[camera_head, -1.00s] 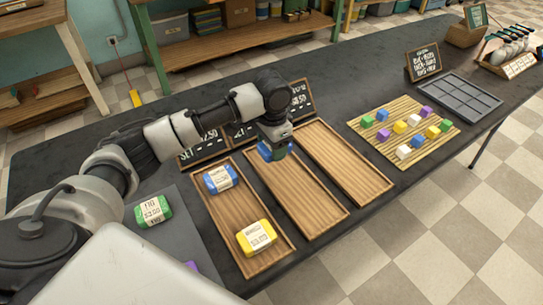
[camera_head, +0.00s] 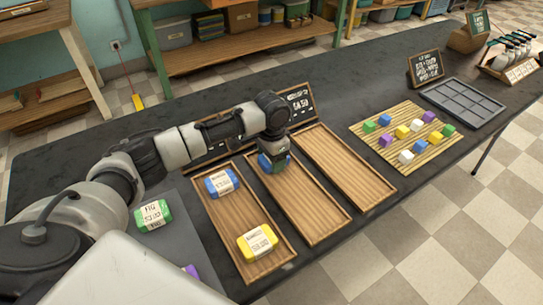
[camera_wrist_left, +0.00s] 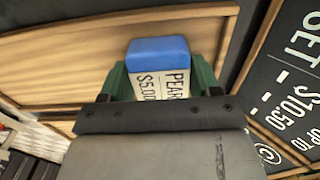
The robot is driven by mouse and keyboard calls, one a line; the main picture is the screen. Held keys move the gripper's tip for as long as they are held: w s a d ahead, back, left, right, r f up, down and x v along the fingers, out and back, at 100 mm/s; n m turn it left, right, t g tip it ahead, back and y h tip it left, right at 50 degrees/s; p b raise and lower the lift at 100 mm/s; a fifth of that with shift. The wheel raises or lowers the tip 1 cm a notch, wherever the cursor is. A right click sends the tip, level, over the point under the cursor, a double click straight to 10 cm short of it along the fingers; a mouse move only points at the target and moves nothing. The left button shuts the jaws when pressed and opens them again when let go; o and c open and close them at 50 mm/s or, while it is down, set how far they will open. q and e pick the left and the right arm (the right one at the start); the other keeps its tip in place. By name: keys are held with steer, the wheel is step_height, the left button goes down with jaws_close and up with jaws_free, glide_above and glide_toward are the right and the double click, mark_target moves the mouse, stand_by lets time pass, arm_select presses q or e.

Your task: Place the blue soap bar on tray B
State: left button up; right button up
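My left gripper (camera_head: 273,160) is over the far end of the middle wooden tray (camera_head: 312,211). It is shut on a blue soap bar (camera_wrist_left: 158,50) with a white "PEAR $5.00" label, held between its green fingers in the left wrist view. The bar is low over the tray; I cannot tell whether it touches the wood. The left wooden tray (camera_head: 240,218) holds another blue soap bar (camera_head: 221,183) and a yellow soap bar (camera_head: 257,243). The right wooden tray (camera_head: 343,165) is empty. Tray letters are not readable. My right gripper is not in view.
Dark price signs (camera_head: 299,101) stand just behind the trays, close to my gripper. A green soap bar (camera_head: 153,215) lies on a grey mat at left. A slatted mat (camera_head: 436,149) with several coloured cubes and a grey compartment tray (camera_head: 463,101) are at right.

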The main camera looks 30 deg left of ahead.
arm_select(q)
steer(key=o, duration=0.3)
steer(key=shift+o, duration=0.2)
steer(key=shift+r, duration=0.1)
step_height(320, 180, up, 12)
steer(key=p, duration=0.1)
